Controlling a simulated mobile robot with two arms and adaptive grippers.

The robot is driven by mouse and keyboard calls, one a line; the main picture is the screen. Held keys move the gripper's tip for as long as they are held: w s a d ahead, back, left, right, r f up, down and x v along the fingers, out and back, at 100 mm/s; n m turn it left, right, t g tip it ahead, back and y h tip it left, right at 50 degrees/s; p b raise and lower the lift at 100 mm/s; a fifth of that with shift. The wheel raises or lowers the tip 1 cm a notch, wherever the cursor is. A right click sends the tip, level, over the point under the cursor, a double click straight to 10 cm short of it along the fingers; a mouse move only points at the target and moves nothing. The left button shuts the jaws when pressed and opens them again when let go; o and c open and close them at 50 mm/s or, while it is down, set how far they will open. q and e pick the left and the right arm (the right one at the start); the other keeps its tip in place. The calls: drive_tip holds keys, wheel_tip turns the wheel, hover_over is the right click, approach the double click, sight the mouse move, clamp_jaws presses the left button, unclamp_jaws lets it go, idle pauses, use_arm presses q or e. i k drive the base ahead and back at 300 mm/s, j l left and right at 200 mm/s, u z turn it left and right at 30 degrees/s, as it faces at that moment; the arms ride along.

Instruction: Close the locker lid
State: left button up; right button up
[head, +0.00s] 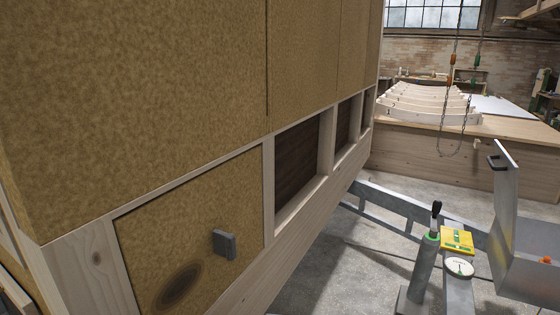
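A grey metal locker (525,266) is at the right edge, cut off by the picture. Its metal lid (507,192) stands open, raised roughly upright. A black handle (497,161) sits near the lid's upper left edge. A small orange item (545,260) shows at the locker's right part; I cannot tell what it is. Neither of my grippers is in view.
A hut wall with a handled panel (190,235) fills the left. A metal trailer frame (400,212) runs from under the hut to the locker. A jack post (425,270), yellow box (457,239) and round gauge (459,268) stand left of the locker. Concrete floor (340,275) is open between.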

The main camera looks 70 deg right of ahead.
sight(506, 170)
drive_tip(key=i+z, duration=0.1)
drive_tip(key=z, duration=0.85)
drive_tip(key=i+j+z, duration=0.1)
drive_tip(key=z, duration=0.4)
drive_tip(key=j+z, duration=0.1)
drive_tip(key=z, duration=2.05)
drive_tip(key=i+l+z, duration=0.15)
drive_tip(key=i+z, duration=0.2)
drive_tip(key=i, duration=0.35)
